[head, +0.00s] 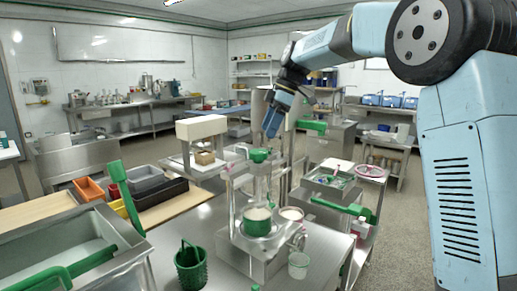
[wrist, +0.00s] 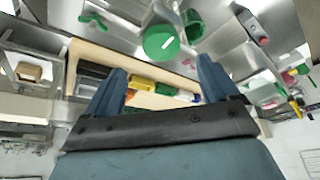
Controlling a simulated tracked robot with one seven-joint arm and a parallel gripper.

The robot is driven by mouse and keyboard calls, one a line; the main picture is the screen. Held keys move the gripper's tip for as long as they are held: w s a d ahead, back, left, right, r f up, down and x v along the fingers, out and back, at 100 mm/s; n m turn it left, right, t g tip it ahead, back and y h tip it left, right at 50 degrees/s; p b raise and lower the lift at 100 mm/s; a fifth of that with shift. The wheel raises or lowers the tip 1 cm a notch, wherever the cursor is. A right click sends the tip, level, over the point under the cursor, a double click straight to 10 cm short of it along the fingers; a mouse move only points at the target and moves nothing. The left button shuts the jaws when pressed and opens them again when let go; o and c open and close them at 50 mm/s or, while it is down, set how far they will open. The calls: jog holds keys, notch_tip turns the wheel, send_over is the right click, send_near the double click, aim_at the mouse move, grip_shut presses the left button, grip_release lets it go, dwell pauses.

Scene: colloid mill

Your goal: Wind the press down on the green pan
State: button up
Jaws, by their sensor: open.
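The press (head: 247,180) stands upright on a steel bench in the middle of the head view, with a green knob (head: 258,155) on top. The green pan (head: 257,228) sits low inside its frame, under the press column, with pale contents. My gripper (head: 272,128) is open and empty, pointing down above and slightly right of the knob, apart from it. In the wrist view my gripper (wrist: 163,66) shows two spread fingers with nothing between them. A round green top (wrist: 160,42) lies beyond the fingertips there; it looks like the knob, but I cannot be sure.
A green basket (head: 191,266) and a pale green cup (head: 298,265) stand near the press. A sink (head: 60,245) with green handles is at left. Colored bins (head: 146,180) lie behind it. Another steel unit (head: 328,187) with green handles is at right.

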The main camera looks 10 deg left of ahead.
aim_at(259, 151)
jog(key=x, duration=0.7)
jog(key=shift+a+f, duration=0.15)
jog(key=shift+f, duration=0.1)
jog(key=shift+c, duration=0.2)
jog(key=c, duration=0.9)
jog(key=shift+a+r, duration=0.1)
jog(key=shift+a, duration=0.05)
jog(key=shift+c, duration=0.5)
jog(key=shift+d+m, duration=0.2)
jog(key=shift+m, duration=0.1)
